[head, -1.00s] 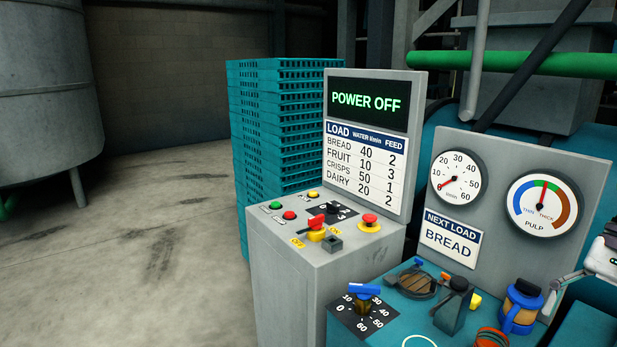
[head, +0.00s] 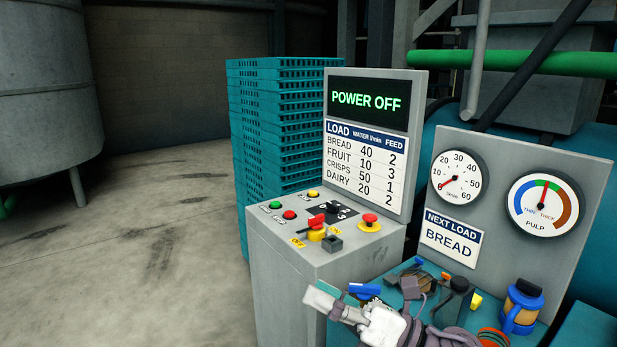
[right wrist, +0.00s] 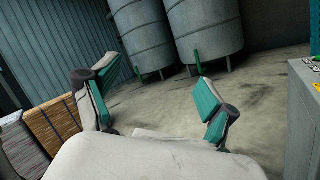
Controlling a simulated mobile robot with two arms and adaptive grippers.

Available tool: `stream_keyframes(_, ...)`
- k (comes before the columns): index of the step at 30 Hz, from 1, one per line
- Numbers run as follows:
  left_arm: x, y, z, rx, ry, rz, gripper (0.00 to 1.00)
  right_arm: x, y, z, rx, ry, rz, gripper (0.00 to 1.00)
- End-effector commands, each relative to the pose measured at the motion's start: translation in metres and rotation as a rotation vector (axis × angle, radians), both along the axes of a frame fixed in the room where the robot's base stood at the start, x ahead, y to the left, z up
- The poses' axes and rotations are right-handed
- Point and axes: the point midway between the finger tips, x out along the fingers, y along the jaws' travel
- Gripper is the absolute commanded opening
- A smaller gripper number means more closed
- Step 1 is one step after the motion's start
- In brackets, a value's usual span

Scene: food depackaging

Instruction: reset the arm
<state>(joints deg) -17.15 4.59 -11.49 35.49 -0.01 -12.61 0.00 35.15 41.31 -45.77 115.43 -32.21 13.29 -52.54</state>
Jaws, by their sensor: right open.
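My right gripper (head: 325,296) is at the bottom of the head view, in front of the lower part of the grey control cabinet (head: 285,265) and the teal console. My left gripper is not in view.
The cabinet carries a red-handled switch (head: 318,223), coloured buttons and a "POWER OFF" screen (head: 368,100). A gauge panel (head: 455,150) reads "NEXT LOAD BREAD". Teal crates (head: 280,130) are stacked behind. Large grey tanks (right wrist: 145,40) stand beyond open floor.

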Motion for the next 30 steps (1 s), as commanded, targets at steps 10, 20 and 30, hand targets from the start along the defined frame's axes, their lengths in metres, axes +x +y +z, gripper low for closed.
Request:
stream_keyframes(10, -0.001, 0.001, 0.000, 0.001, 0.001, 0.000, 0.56, 0.009, -0.108, -0.144, 0.936, 1.250, -0.623, 0.85)
stream_keyframes(20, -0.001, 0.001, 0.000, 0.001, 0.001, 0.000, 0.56, -0.117, -0.171, -0.285, 1.422, 1.888, -1.172, 0.85)
stream_keyframes(30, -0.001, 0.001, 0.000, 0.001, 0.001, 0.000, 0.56, -0.221, -0.187, -0.330, 1.640, 2.130, -1.554, 0.85)
